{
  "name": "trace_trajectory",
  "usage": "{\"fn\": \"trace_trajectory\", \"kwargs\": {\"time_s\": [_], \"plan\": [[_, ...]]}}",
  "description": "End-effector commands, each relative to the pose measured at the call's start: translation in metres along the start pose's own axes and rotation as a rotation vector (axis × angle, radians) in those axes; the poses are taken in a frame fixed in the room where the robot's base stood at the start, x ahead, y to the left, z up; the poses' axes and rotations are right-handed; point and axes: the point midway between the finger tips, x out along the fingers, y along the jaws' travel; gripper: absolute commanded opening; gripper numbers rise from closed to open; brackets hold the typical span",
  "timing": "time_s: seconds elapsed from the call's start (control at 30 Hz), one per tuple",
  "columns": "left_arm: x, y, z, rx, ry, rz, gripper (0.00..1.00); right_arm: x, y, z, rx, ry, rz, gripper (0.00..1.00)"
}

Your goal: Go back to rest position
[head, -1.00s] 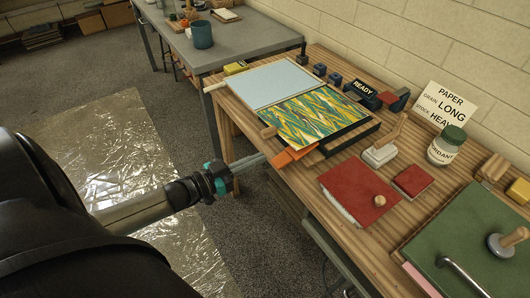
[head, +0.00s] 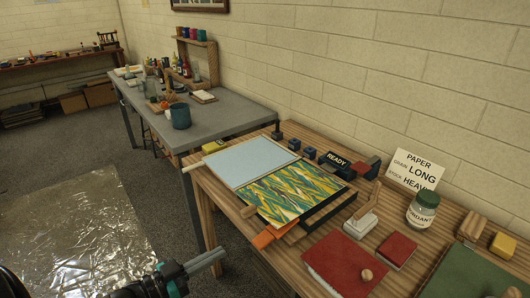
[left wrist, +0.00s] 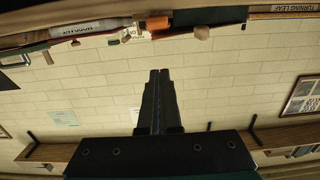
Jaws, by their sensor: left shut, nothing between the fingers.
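My left gripper (head: 207,261) is low in the head view, left of the wooden table's front edge, over the floor. Its fingers are together and hold nothing. In the left wrist view the shut fingers (left wrist: 158,100) point toward a block wall. The marbling tray (head: 315,215) with a yellow, green and blue pattern lies on the wooden table (head: 240,230), apart from the gripper. A pale blue sheet on a board (head: 252,160) lies beside it. My right gripper is not in either view.
A red-covered block (head: 345,255), a smaller red block (head: 397,249), a mordant jar (head: 422,209) and a paper sign (head: 416,168) stand on the wooden table. A grey table (head: 215,122) with a teal cup (head: 180,116) is behind. Plastic sheeting (head: 75,235) covers open floor at left.

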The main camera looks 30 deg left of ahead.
Motion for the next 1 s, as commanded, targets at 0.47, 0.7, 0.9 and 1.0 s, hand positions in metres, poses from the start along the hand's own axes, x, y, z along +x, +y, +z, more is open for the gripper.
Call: {"fn": "trace_trajectory", "kwargs": {"time_s": [0.47, 0.7, 0.9, 1.0], "plan": [[-0.035, -0.008, 0.144, -0.011, -0.326, -0.235, 0.0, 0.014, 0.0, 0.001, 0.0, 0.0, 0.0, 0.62], [-0.104, 0.054, 0.304, -0.054, -0.793, -0.346, 0.0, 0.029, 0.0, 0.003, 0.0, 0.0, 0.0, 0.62], [-0.165, 0.15, 0.392, -0.096, -1.166, -0.283, 0.0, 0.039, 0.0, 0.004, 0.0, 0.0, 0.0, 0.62], [-0.189, 0.192, 0.413, -0.11, -1.301, -0.228, 0.0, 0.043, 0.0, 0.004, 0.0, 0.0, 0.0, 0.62]]}}
